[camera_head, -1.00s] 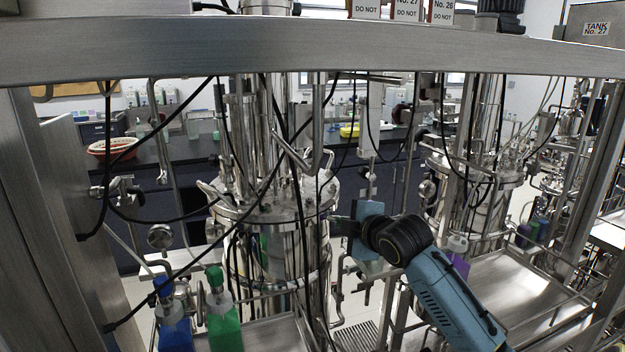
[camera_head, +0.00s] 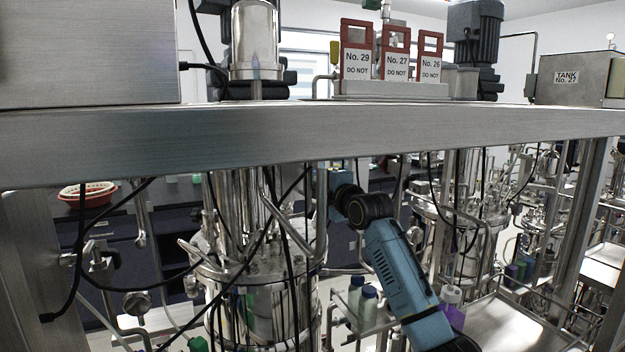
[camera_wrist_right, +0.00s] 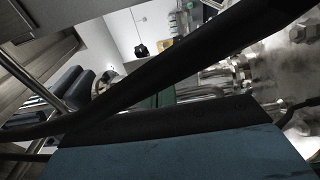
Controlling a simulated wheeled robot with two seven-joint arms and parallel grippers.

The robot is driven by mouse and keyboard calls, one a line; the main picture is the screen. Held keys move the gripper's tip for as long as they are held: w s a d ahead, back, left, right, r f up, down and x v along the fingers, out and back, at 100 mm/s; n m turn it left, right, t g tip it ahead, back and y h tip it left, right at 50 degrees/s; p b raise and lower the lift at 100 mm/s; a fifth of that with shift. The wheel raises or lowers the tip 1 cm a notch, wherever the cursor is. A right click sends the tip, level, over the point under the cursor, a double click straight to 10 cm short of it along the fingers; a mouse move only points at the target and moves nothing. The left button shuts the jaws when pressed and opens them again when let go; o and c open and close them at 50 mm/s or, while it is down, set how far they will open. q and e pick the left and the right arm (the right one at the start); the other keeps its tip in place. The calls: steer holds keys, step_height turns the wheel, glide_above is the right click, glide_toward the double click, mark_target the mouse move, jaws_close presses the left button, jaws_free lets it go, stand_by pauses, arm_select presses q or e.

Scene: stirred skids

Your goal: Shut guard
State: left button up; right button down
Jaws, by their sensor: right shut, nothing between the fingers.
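My right arm comes up from the lower right in the head view, and its right gripper (camera_head: 326,193) is just below the steel beam, beside the tall shiny tank column (camera_head: 236,205). The gripper is shut with nothing held. Its fingertips are hard to make out against the metal, and I cannot tell whether it touches anything. In the right wrist view, my teal gripper housing fills the bottom and a dark bar crosses close in front. I cannot pick out a guard for certain in either view. My left gripper is not in view.
The wide steel beam (camera_head: 300,138) crosses above my right gripper. Red-framed number tags (camera_head: 396,55) and a grey motor (camera_head: 476,32) stand above it. Black cables hang around the tank. A second tank (camera_head: 455,225) and bottles (camera_head: 362,303) are to the right.

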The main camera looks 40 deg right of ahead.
mark_target(299, 180)
steer(key=shift+p+x, duration=0.45)
steer(key=shift+x, duration=1.65)
steer(key=shift+w, duration=0.1)
steer(key=shift+w+d, duration=0.5)
steer(key=shift+w, duration=0.25)
steer(key=shift+s, duration=0.1)
